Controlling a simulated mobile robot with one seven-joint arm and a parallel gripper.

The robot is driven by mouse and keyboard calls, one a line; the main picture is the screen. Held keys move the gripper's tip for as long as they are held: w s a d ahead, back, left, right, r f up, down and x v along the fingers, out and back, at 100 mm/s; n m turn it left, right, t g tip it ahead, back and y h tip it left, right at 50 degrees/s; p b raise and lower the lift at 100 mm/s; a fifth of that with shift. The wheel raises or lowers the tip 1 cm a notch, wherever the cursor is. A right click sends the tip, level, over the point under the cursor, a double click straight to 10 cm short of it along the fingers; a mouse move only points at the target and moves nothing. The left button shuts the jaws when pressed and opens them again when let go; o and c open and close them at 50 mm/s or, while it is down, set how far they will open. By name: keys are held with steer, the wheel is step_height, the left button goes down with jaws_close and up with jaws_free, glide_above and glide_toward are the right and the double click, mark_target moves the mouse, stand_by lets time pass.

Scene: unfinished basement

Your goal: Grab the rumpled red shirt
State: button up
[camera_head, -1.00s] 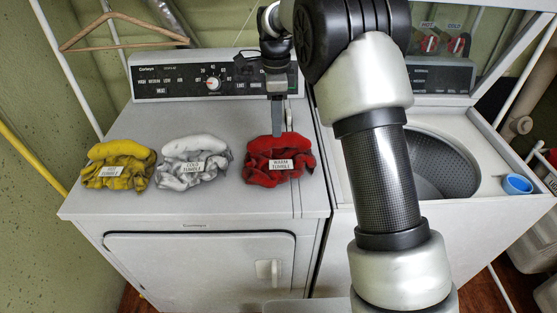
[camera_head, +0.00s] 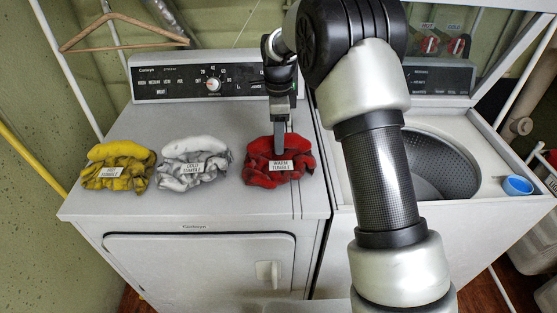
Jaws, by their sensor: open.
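The rumpled red shirt (camera_head: 263,172) lies bunched on top of the dryer, with a white label reading "WARM TUMBLE" on its front. My gripper (camera_head: 280,150) points down at the upper middle of the red shirt, and its fingertips overlap the cloth in this view. It is open, seen edge-on, so the gap between the fingers does not show. Whether the tips touch or straddle the cloth cannot be told.
A grey-white shirt (camera_head: 193,165) and a yellow shirt (camera_head: 120,168) lie to the left on the dryer (camera_head: 217,218). The open washer (camera_head: 462,222) with a blue cup (camera_head: 517,185) is at right. The dryer's control panel (camera_head: 180,85) stands behind.

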steer(key=shift+f, duration=0.2)
stand_by(0.3)
jaws_close()
